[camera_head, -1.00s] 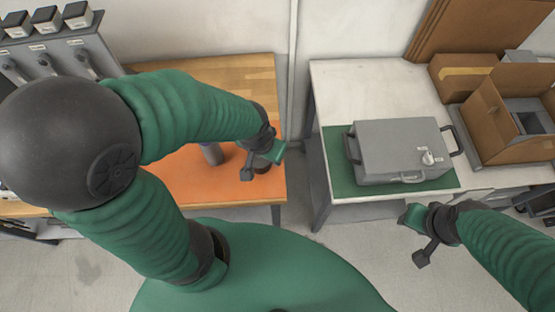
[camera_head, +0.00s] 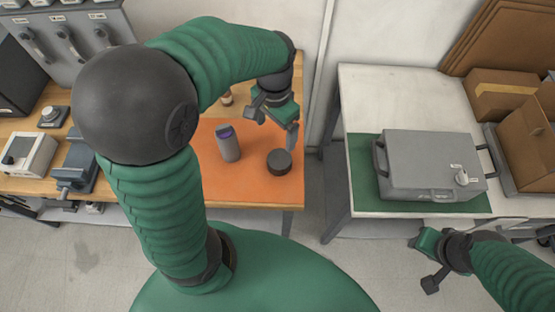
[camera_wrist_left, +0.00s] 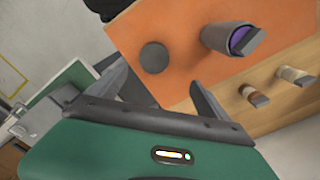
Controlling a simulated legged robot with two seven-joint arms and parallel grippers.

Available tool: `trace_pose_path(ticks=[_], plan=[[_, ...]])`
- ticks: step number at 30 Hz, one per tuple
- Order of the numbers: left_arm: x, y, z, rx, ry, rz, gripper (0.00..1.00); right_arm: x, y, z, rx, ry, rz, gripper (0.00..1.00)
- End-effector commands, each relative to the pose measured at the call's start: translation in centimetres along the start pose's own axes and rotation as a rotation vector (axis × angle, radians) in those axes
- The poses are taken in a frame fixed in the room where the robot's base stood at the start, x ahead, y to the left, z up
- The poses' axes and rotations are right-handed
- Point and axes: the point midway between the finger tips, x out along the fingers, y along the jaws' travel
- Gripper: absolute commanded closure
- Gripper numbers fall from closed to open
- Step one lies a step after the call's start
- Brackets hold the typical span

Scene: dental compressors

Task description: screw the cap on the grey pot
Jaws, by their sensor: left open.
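A grey cylindrical pot (camera_head: 229,148) with purple at its top stands on the orange mat (camera_head: 190,190). It also shows in the left wrist view (camera_wrist_left: 216,36), with a dark slanted piece at its purple end. A dark round, low cap-like piece (camera_head: 279,162) sits on the mat to its right; it appears in the left wrist view (camera_wrist_left: 153,57) too. My left gripper (camera_head: 273,125) is open and empty, above and behind the dark piece, touching neither object. Its spread fingers show in the wrist view (camera_wrist_left: 158,90). My right gripper (camera_head: 428,262) is in front of the white table; its jaw state is unclear.
Small bottles (camera_wrist_left: 292,75) stand on the wood behind the mat. A vise (camera_head: 78,165) and a white device (camera_head: 28,155) are at the left. A grey case (camera_head: 430,160) lies on the white table (camera_head: 385,95), near cardboard boxes (camera_head: 500,95). A gap separates the two tables.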

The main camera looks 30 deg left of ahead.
Motion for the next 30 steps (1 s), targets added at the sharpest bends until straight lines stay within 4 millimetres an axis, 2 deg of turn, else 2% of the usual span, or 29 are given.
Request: trace_pose_path(ticks=[3, 12, 16, 26, 30], plan=[[2.9, 0.2, 0.1, 0.0, -0.006, 0.001, 0.1, 0.4, 0.0, 0.1, 0.0, 0.0, 0.0, 0.63], [9.0, 0.2, 0.1, 0.001, -0.004, 0.0, 0.1, 1.0, 0.0, 0.2, 0.001, 0.0, 0.0, 0.63], [10.0, 0.2, 0.0, 0.0, 0.0, 0.0, 0.1, 1.1, 0.0, 0.3, 0.0, 0.0, 0.0, 0.63], [10.2, 0.2, 0.0, 0.001, 0.0, 0.0, 0.1, 1.1, 0.0, 0.3, 0.0, 0.0, 0.0, 0.63], [12.3, 0.7, 0.1, 0.001, -0.005, 0.0, 0.1, 1.1, 0.0, 0.3, 0.0, 0.0, 0.0, 0.63]])
